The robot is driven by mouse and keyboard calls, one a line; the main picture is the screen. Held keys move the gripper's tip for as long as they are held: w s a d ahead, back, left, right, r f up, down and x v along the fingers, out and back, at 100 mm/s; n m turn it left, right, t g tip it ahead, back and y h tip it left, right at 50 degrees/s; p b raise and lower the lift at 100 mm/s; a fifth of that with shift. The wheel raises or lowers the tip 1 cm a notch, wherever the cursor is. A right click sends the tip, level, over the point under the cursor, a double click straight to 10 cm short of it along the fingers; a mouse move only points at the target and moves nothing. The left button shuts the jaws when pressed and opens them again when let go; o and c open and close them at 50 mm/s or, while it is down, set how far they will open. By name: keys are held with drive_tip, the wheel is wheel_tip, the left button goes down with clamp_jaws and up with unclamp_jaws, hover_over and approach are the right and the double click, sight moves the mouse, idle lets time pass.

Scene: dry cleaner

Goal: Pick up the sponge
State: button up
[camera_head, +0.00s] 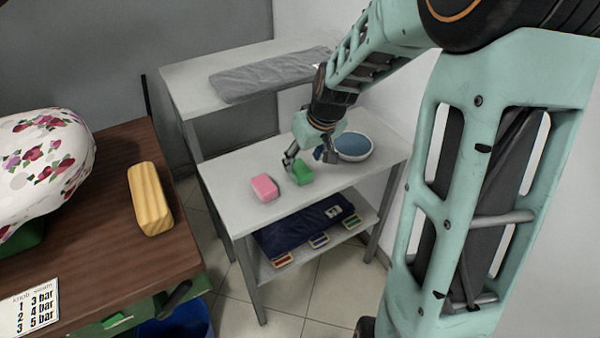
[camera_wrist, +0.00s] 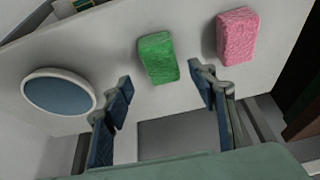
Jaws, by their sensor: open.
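Two sponge-like blocks lie on the white table (camera_head: 225,165). The green sponge (camera_head: 302,174) is under my gripper (camera_head: 304,161), and the pink sponge (camera_head: 264,187) lies to its left. In the wrist view, my gripper (camera_wrist: 161,77) is open and empty. The green sponge (camera_wrist: 158,58) shows between the fingertips and just beyond them, with no clear contact. The pink sponge (camera_wrist: 238,35) lies to the right, beyond the right finger. In the head view, the gripper partly covers the green sponge's back edge.
A blue-topped round dish (camera_head: 354,146) stands right of the gripper on the same table. A lower shelf holds navy folded cloth (camera_head: 305,225) and small coloured items. A grey cloth (camera_head: 265,75) lies on a higher table behind. A yellow block (camera_head: 150,198) sits on the wooden counter (camera_head: 100,235).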

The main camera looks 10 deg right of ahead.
sight(300, 166)
drive_tip(key=b+x, duration=0.1)
drive_tip(key=x, duration=0.3)
drive_tip(key=shift+s+a+f, duration=0.15)
drive_tip(key=shift+f, duration=0.1)
drive_tip(key=shift+r, duration=0.1)
drive_tip(key=c, duration=0.9)
drive_tip(key=shift+c, duration=0.2)
drive_tip(key=shift+r, duration=0.15)
